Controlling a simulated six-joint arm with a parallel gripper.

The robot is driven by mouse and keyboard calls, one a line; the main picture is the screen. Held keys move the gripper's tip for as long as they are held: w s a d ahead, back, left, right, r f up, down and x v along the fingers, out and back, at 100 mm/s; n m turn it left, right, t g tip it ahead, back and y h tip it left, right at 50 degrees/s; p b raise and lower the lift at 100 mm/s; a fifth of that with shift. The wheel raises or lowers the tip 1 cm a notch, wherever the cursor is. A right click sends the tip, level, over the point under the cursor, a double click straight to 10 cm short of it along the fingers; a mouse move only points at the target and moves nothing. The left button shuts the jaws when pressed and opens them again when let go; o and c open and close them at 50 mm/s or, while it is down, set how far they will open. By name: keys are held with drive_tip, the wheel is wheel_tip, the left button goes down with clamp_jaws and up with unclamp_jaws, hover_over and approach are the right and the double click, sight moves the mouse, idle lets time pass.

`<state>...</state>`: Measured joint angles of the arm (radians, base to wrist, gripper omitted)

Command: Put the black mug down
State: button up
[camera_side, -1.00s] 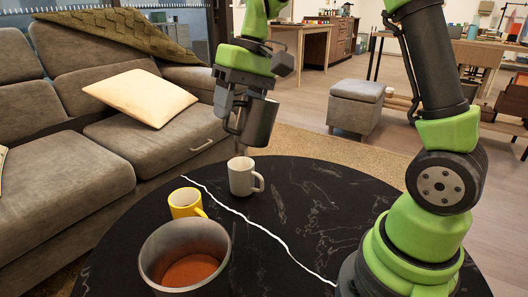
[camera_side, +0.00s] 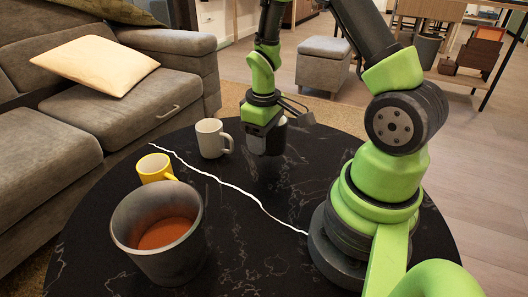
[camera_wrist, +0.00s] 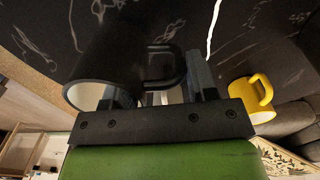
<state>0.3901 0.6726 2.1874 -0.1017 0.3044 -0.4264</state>
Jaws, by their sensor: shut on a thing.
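The black mug (camera_wrist: 105,48) fills the left middle of the wrist view, its handle (camera_wrist: 165,66) between the fingers and its rim toward the wrist. My gripper (camera_wrist: 160,88) is shut on it, at the handle side. In the side view my gripper (camera_side: 262,128) points down over the black table (camera_side: 245,183), right of the white line, and the black mug (camera_side: 275,142) is dark and partly hidden by it. The mug is low, close to the tabletop; I cannot tell whether it touches.
A light grey mug (camera_side: 211,139) stands left of my gripper. A yellow mug (camera_side: 154,169) and a large grey pot with brown contents (camera_side: 160,250) are further left and nearer. The tabletop in front of my gripper is clear. A sofa (camera_side: 60,140) borders the left.

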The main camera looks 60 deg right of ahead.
drive_tip(key=shift+f, duration=2)
drive_tip(key=shift+f, duration=0.1)
drive_tip(key=o, duration=1.2)
wheel_tip(320, 180, up, 12)
drive_tip(key=shift+a+f, duration=0.1)
drive_tip(key=s+a+r+m+t+y, duration=0.1)
drive_tip(key=s+a+r+m+t, duration=0.1)
drive_tip(key=s+a+r, duration=0.3)
drive_tip(key=s+a+r+m+t+y, duration=0.1)
drive_tip(key=s+a+r+t, duration=0.4)
drive_tip(key=r, duration=0.5)
drive_tip(key=a, duration=0.2)
drive_tip(key=shift+a+m, duration=0.35)
drive_tip(key=shift+m, duration=0.05)
drive_tip(key=shift+r, duration=0.1)
